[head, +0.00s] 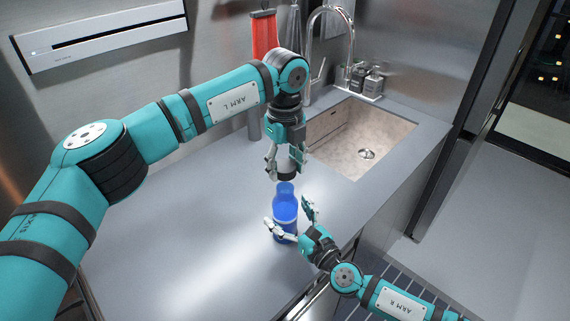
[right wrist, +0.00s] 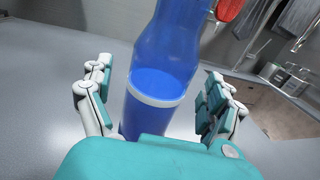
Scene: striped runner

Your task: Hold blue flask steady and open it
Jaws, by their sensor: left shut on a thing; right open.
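The blue flask (head: 285,210) stands upright on the grey counter, with a pale band round its body. It also fills the middle of the right wrist view (right wrist: 160,80), where its top is out of frame. My left gripper (head: 286,160) points down above the flask and is shut on a dark cap (head: 287,173). The cap is right over the flask's neck; I cannot tell whether they touch. My right gripper (head: 288,215) is open, with one finger on each side of the flask's body. In the right wrist view (right wrist: 160,105), gaps show between fingers and flask.
The counter (head: 170,240) is clear to the left of the flask. A red cloth (head: 264,35) hangs on the wall. The counter's front edge is close to the flask.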

